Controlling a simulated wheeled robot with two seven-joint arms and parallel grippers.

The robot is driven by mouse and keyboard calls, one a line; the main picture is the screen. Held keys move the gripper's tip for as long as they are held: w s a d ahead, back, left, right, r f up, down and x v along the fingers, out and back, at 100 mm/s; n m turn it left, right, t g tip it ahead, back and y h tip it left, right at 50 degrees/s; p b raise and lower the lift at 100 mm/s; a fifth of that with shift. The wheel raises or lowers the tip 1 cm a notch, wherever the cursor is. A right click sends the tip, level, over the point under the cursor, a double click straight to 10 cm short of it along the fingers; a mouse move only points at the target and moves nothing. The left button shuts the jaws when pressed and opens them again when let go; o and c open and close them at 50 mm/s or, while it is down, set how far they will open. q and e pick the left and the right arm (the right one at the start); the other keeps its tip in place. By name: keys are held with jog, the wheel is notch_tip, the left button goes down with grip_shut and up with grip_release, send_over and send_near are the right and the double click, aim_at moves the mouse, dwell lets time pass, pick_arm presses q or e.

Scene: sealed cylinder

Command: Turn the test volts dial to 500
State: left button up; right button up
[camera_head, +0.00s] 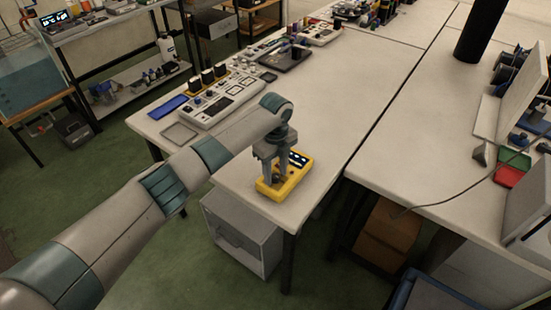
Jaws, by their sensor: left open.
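A yellow tester (301,178) with a dark display on its upper face lies at the near corner of the left white table. My left gripper (274,181) points down over the tester's left part, with its two fingers apart. The fingertips are at or just above the tester's face; I cannot tell whether they touch the dial. The test volts dial is mostly hidden between and behind the fingers, and its setting cannot be read. My right gripper is not in view.
The white table (345,105) has free room right of the tester. A control panel (220,97), a blue tray (168,107) and other equipment stand farther back. A second table (415,145) adjoins on the right, with monitors at its right edge. A grey cabinet (240,235) stands below.

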aim_at(276, 176)
pick_arm(q)
notch_tip(276, 176, up, 17)
jog(key=b, duration=0.4)
jog(key=shift+r, duration=0.15)
dwell(0.6)
